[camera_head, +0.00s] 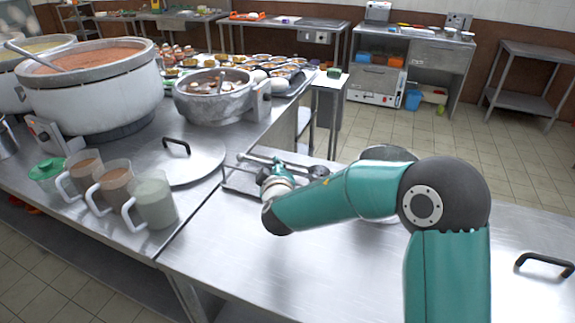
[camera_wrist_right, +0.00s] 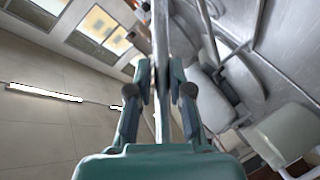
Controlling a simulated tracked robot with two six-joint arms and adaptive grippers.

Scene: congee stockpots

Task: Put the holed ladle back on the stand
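My right gripper (camera_head: 275,178) is at the metal stand (camera_head: 232,184) on the steel counter, partly hidden behind my teal forearm. In the right wrist view, my right gripper (camera_wrist_right: 160,78) has its two fingers close together on a thin metal handle, which I take to be the holed ladle (camera_wrist_right: 159,28). The handle runs lengthwise between the fingers. The ladle's holed bowl cannot be made out. Metal rods and a dark round end show around the stand, and I cannot tell which belong to the ladle. My left gripper is not in view.
Three mugs (camera_head: 152,201) and a round lid (camera_head: 200,160) with a black handle lie left of the stand. Large stockpots (camera_head: 95,95) stand behind them. A round metal vessel (camera_head: 390,153) is partly hidden behind my arm. The front counter (camera_head: 260,265) is bare.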

